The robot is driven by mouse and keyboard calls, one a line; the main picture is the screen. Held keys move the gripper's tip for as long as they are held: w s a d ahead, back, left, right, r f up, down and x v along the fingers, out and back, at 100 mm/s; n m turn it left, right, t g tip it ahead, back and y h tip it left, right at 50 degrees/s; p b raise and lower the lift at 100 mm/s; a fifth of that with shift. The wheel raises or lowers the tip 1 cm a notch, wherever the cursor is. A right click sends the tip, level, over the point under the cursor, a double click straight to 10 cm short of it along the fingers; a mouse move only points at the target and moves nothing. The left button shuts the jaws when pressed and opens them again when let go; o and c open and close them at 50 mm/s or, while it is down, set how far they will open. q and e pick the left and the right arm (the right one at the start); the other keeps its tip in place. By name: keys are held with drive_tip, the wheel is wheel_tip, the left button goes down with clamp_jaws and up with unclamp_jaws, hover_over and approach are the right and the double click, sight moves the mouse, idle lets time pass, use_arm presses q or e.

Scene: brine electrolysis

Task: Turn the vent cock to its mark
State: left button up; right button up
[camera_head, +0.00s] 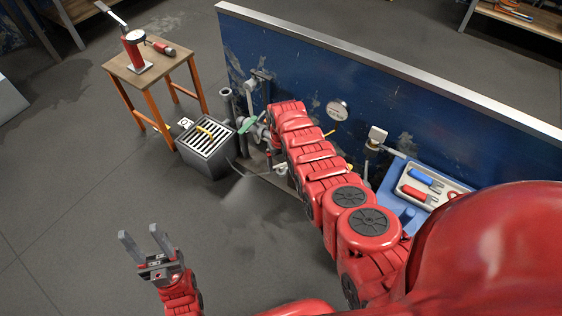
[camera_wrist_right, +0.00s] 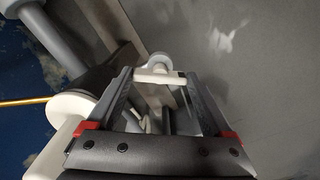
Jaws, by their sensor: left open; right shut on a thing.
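In the right wrist view, my right gripper (camera_wrist_right: 157,84) is shut on a small white handle (camera_wrist_right: 160,75). The handle spans between its fingertips, with a round white knob just beyond it. It appears to be the vent cock's handle, but no mark can be made out. In the head view, my right arm reaches to the pipework at the blue panel (camera_head: 390,112) and hides its own gripper and the held handle. My left gripper (camera_head: 147,245) is open and empty above the floor at the lower left, far from the pipework.
A green-handled valve (camera_head: 247,125) and a round gauge (camera_head: 337,110) are by the panel. A grated grey box (camera_head: 208,160) stands left of the pipes. A wooden stool (camera_head: 118,68) holds a red device. A blue tray (camera_head: 397,172) of tools is right.

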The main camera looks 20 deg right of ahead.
drive_tip(key=m, duration=0.5)
drive_tip(key=shift+m, duration=3.1)
drive_tip(key=o, duration=1.1)
drive_tip(key=shift+o, duration=0.2)
